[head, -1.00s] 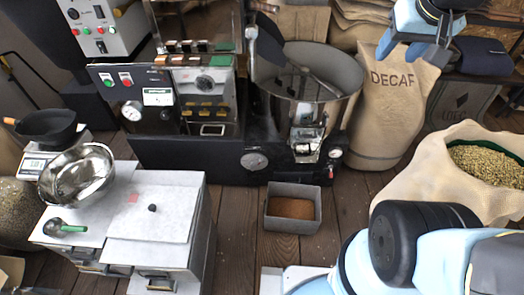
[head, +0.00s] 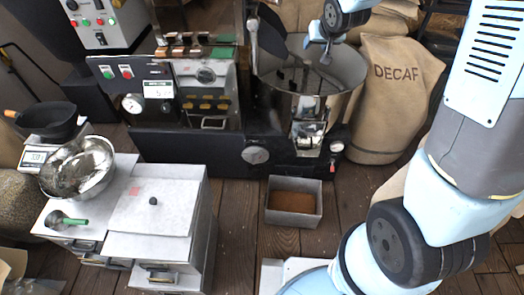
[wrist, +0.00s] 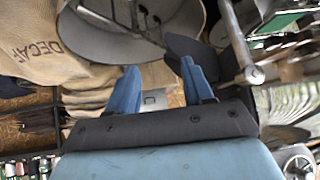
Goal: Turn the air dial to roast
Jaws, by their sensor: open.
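A round dial (head: 206,76) sits on the metal front panel of the roaster, with small brownish plates beneath it. I take it for the air dial; its marks are too small to read. A round knob also shows at the lower right of the wrist view (wrist: 298,164), partly cut off. My gripper (head: 325,54) is above the round metal cooling pan (head: 345,100), to the right of the dial and well apart from it. In the wrist view its two blue fingers (wrist: 160,88) are spread, with nothing between them.
The left panel holds a green and a red button, a display (head: 158,89) and a gauge (head: 132,104). A dark paddle-shaped part (head: 271,30) rises between gripper and panel. The DECAF sack (head: 390,110) stands right of the pan. A grey bin (head: 293,217) is on the floor; a white cabinet (head: 150,215) stands front left.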

